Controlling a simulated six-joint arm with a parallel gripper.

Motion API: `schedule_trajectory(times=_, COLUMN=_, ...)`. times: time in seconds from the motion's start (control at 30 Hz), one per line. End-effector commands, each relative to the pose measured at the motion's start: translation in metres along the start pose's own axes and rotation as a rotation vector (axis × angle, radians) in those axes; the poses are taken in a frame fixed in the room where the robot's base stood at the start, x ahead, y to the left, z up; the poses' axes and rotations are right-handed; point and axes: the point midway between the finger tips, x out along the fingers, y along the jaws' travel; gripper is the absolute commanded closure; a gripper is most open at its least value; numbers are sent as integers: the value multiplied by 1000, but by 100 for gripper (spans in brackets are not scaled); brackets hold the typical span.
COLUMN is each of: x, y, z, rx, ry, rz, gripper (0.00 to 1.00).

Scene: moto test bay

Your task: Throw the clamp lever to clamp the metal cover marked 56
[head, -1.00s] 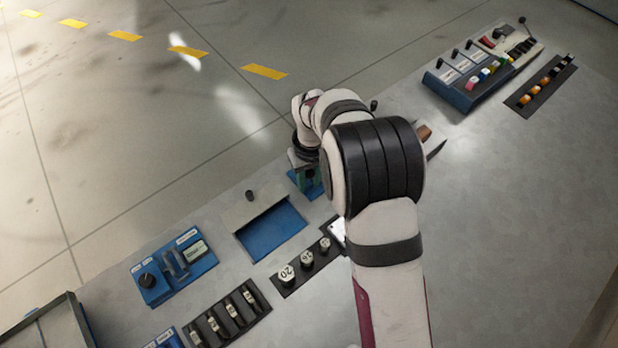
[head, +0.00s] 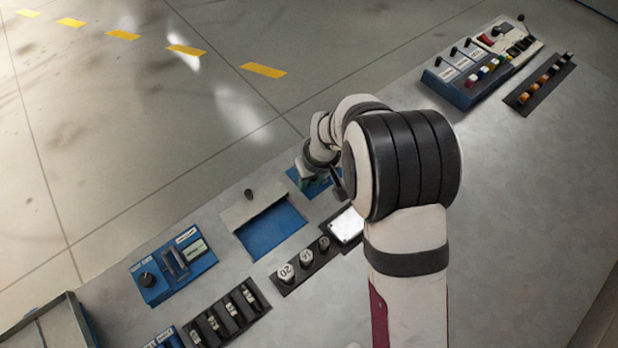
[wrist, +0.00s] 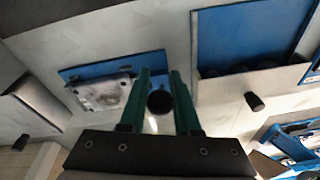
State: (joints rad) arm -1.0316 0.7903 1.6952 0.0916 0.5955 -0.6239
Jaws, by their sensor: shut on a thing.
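My gripper (wrist: 159,78) has two green fingers. They stand on either side of a round black knob (wrist: 159,102), apparently the clamp lever's, and are shut on it. A grey metal cover (wrist: 103,93) lies on a blue fixture plate (wrist: 72,74), left of the fingers in the wrist view. No number is legible on it. In the head view, the blue fixture (head: 318,186) shows only partly beside my gripper (head: 303,184); my arm hides the cover and lever there.
A pale plate (head: 346,225) and a dark rack of numbered round pieces (head: 306,260) lie in front. A switch panel (head: 475,78) is far right.

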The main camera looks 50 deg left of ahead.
Motion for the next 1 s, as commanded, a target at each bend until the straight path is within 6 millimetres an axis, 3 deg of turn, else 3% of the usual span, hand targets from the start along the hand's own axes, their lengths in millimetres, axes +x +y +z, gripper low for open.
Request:
schedule_trajectory(times=0.17, x=0, y=0, z=0, rx=0, ry=-2, rz=0, gripper=100)
schedule_trajectory(times=0.2, x=0, y=0, z=1, rx=0, ry=-2, rz=0, gripper=67)
schedule_trajectory(times=0.37, x=0, y=0, z=0, rx=0, ry=-3, rz=0, gripper=39)
schedule_trajectory(times=0.73, x=-8, y=0, z=0, rx=0, ry=-1, rz=0, gripper=39)
schedule_trajectory(times=0.87, x=-35, y=0, z=-1, rx=0, ry=1, rz=1, gripper=39)
schedule_trajectory(times=1.0, x=-76, y=0, z=-1, rx=-1, ry=3, rz=2, gripper=39)
